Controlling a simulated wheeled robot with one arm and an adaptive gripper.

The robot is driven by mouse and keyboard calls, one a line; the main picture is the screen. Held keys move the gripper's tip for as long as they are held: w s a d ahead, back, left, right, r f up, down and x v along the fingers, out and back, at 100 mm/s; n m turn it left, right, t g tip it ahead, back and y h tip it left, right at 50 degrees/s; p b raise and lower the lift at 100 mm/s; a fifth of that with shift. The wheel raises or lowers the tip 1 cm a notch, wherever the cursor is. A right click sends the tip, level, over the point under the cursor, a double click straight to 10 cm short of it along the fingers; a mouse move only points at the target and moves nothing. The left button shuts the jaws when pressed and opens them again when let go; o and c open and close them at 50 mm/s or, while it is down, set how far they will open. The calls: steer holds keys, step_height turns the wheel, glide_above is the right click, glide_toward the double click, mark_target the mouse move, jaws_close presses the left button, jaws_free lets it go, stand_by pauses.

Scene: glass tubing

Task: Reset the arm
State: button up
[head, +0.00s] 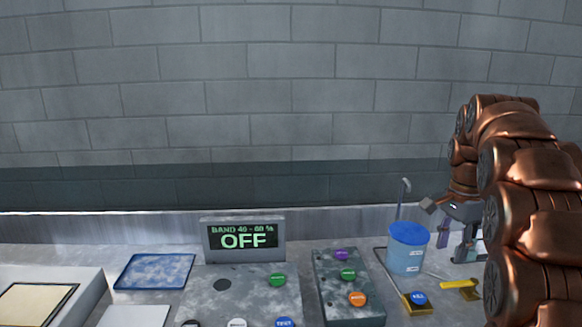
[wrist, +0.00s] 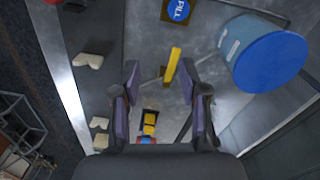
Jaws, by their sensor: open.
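My copper-coloured arm rises at the right of the head view. My gripper (wrist: 159,82) is open in the wrist view, its two dark fingers with purple pads spread apart. It also shows in the head view, partly hidden by the arm, to the right of a blue-lidded container (head: 407,250). A yellow bar (wrist: 173,64) shows between and beyond the fingertips in the wrist view; I cannot tell its distance from them. It also shows on the bench in the head view (head: 459,284). I see nothing held between the fingers.
The blue container (wrist: 262,55) stands close to the right finger's side. A display reading "OFF" (head: 243,240) and panels with coloured buttons (head: 346,300) stand left. A blue mottled pad (head: 154,271) lies farther left.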

steer(key=s+a+f+n+p, duration=0.1)
steer(key=s+a+f+n, duration=0.2)
steer(key=s, duration=0.8)
steer(key=s+a+f+n+g+p, duration=0.1)
steer(key=s+a+f+n, duration=0.2)
steer(key=s, duration=0.9)
steer(key=s+a+f+n+p, duration=0.1)
steer(key=s+a+f+n, duration=0.2)
steer(key=s+a+n, duration=0.5)
steer(key=s+a, duration=0.3)
steer(key=shift+s+a+n+g+p, duration=0.25)
steer(key=shift+n+g+p, duration=0.05)
